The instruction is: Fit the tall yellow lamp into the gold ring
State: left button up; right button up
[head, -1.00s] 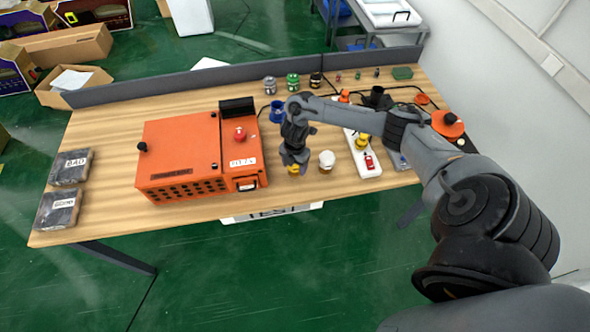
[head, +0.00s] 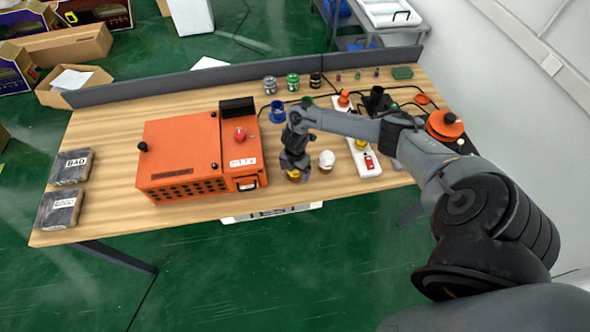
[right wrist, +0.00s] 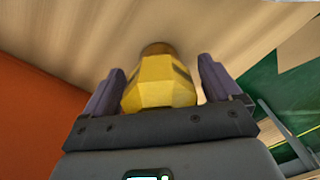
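A yellow faceted lamp (right wrist: 160,88) stands between the fingers of my right gripper (right wrist: 162,88) in the right wrist view. A brownish-gold round part (right wrist: 157,47) shows at its far end, against the wooden table; I cannot tell surely whether this is the gold ring or how deep the lamp sits in it. Gaps show beside the lamp, so the fingers look open around it. In the head view my right gripper (head: 294,166) points down near the table's front edge and hides most of the lamp; a little yellow (head: 293,175) shows below. My left gripper is out of view.
A white-topped small item (head: 326,160) stands close right of my right gripper. An orange box (head: 185,150) is to its left. A white strip (head: 368,170) with coloured parts lies to the right. A blue cup (head: 277,112) and several jars stand behind.

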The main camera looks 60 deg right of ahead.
jog(key=shift+f, duration=0.15)
pick_arm(q)
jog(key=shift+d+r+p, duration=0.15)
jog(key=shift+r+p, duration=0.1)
jog(key=shift+p, duration=0.05)
pick_arm(e)
jog(key=r, duration=1)
jog(key=shift+w+a, duration=0.2)
jog(key=shift+a, duration=0.05)
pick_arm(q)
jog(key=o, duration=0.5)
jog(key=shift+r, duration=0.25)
pick_arm(e)
jog(key=shift+r, duration=0.4)
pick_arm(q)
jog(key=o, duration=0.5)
